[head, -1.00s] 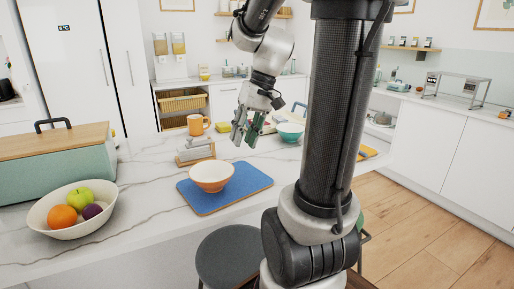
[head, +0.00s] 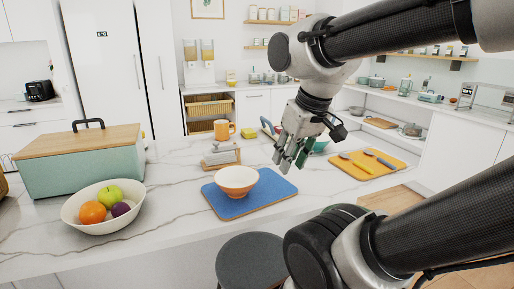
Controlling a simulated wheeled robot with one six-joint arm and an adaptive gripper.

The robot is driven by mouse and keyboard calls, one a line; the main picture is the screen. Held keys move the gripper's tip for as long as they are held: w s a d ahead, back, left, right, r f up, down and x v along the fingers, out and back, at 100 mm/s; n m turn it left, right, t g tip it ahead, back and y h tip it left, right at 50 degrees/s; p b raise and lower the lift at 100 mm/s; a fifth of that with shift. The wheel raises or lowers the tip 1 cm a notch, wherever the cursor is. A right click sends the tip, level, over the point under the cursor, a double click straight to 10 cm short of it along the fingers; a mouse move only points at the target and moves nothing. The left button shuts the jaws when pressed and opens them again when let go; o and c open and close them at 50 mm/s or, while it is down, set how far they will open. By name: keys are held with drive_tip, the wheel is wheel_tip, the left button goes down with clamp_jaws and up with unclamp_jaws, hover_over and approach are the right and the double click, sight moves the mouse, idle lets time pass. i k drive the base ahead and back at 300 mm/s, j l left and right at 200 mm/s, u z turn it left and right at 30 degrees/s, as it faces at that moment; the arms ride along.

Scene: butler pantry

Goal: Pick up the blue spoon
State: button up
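I cannot make out a blue spoon for certain. A long, thin item with a dark blue part (head: 380,159) lies on the orange cutting board (head: 347,172) at the right of the counter; it is too small to tell whether it is a spoon. My gripper (head: 291,159) hangs above the counter, left of the board, with its fingers pointing down and apart. I see nothing between them. A teal bowl (head: 321,142) is partly hidden behind the gripper.
An orange-and-white bowl (head: 237,180) stands on a blue mat (head: 270,196). A fruit bowl (head: 75,212) and a green box with a wooden lid (head: 82,170) are at the left. An orange mug (head: 222,129) stands behind. A dark stool (head: 246,262) is in front.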

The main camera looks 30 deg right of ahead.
sight(367, 152)
drive_tip(key=k+l+z, duration=0.15)
drive_tip(key=z, duration=0.3)
drive_tip(key=k+l+z, duration=0.2)
drive_tip(key=z, duration=0.25)
drive_tip(key=k+l+z, duration=0.2)
drive_tip(key=z, duration=0.25)
drive_tip(key=i+l+u, duration=0.4)
drive_tip(key=l, duration=0.2)
drive_tip(key=i+l+u, duration=0.4)
drive_tip(key=l, duration=0.25)
drive_tip(key=l+u, duration=0.2)
drive_tip(key=l, duration=0.2)
drive_tip(key=i, duration=0.05)
